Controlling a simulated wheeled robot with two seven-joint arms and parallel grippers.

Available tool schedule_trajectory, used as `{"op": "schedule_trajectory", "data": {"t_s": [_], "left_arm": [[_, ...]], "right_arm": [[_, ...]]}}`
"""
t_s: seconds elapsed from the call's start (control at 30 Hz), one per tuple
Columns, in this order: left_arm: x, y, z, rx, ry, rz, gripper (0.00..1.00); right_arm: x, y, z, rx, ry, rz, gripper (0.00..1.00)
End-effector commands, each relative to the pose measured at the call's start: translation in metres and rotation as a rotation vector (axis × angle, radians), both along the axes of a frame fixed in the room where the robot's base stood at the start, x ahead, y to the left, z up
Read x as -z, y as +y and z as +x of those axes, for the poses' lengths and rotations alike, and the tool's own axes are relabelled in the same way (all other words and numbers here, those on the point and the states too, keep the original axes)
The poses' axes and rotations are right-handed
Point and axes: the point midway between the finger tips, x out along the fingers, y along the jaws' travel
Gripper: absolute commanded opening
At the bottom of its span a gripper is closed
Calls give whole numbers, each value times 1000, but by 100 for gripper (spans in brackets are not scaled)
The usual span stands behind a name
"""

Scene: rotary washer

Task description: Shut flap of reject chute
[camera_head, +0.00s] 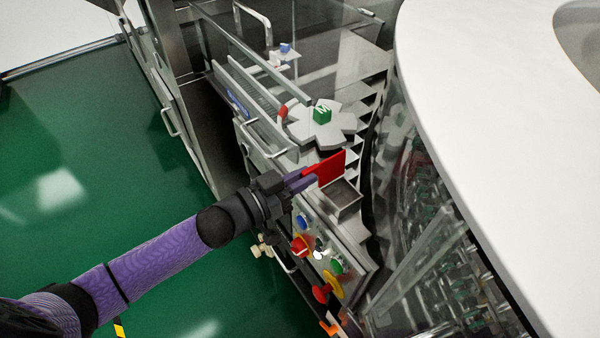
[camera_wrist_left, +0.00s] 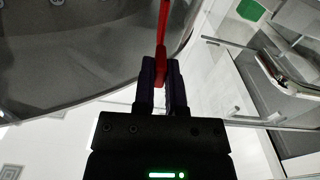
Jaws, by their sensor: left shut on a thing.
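The red flap (camera_head: 328,168) stands raised at the edge of the reject chute (camera_head: 343,198), a grey open-topped box on the machine's side. The chute's opening is uncovered. My left gripper (camera_head: 303,183) reaches in from the left and is shut on the flap's near edge. In the left wrist view the red flap (camera_wrist_left: 161,40) shows edge-on between the fingers (camera_wrist_left: 162,80). My right gripper is in neither view.
Below the chute is a control panel with blue, red, green and yellow knobs (camera_head: 335,266). A grey star wheel (camera_head: 305,128) with a green block (camera_head: 322,114) lies behind the flap. A curved glass guard stands to the right, under a large white top (camera_head: 480,90). Green floor (camera_head: 90,150) is clear at left.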

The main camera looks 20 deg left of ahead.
Motion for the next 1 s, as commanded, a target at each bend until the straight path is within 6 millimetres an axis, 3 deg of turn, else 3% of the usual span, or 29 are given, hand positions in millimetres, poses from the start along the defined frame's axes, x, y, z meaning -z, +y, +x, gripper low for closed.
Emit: {"op": "schedule_trajectory", "data": {"t_s": [0.5,1.0], "left_arm": [[1,-18,-14,-1,-284,364,0],[16,-34,-26,0,-576,739,0]], "right_arm": [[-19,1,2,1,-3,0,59],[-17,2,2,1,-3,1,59]]}}
